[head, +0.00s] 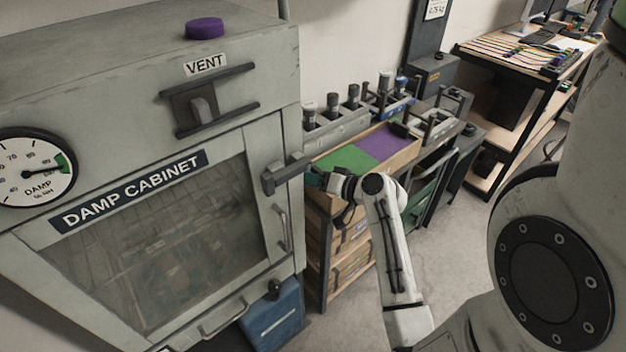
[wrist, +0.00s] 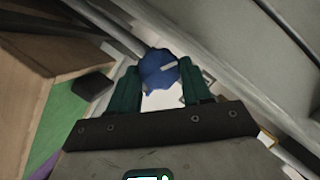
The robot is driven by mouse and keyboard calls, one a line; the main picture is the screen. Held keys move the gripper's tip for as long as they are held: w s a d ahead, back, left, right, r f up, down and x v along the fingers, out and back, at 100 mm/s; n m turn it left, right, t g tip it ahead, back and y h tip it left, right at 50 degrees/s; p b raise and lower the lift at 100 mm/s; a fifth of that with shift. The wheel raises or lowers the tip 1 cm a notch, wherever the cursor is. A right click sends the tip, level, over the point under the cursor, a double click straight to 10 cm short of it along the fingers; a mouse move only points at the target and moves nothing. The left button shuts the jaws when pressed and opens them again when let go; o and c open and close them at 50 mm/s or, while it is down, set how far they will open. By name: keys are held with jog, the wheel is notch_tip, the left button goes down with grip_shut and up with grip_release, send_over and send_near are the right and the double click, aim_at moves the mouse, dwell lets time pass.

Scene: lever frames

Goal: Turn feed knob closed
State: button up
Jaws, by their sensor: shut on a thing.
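A round blue knob (wrist: 158,72) with a pale line across it sits between the green fingers of my gripper (wrist: 160,80) in the wrist view; I take it to be the feed knob. The fingers are shut on its two sides. In the head view my gripper (head: 315,179) reaches to the right side of the damp cabinet (head: 232,95), close behind a grey latch handle (head: 285,175). The knob cannot be made out in the head view, and no label for it shows.
A dial gauge (head: 35,172) and vent slider (head: 203,108) are on the cabinet. Open floor lies right of the bench.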

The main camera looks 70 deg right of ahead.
jog(key=shift+f, duration=0.1)
jog(key=m+t+b, duration=0.1)
jog(key=m, duration=0.2)
jog(key=m+t+b, duration=0.1)
jog(key=m+t, duration=0.1)
jog(key=m, duration=0.1)
jog(key=f+m+t+b, duration=0.1)
jog(key=m, duration=0.3)
jog(key=shift+s+d+t+y, duration=0.1)
jog(key=shift+s+t+y, duration=0.05)
jog(key=shift+t+y, duration=0.15)
jog(key=shift+m, duration=0.3)
dwell(0.6)
jog(key=o, duration=0.8)
jog(key=shift+c, duration=0.2)
jog(key=shift+b, duration=0.3)
jog(key=s+a+f+b, duration=0.1)
jog(key=s+b, duration=0.1)
jog(key=s, duration=0.8)
jog(key=shift+s+a, duration=0.3)
jog(key=shift+a, duration=0.1)
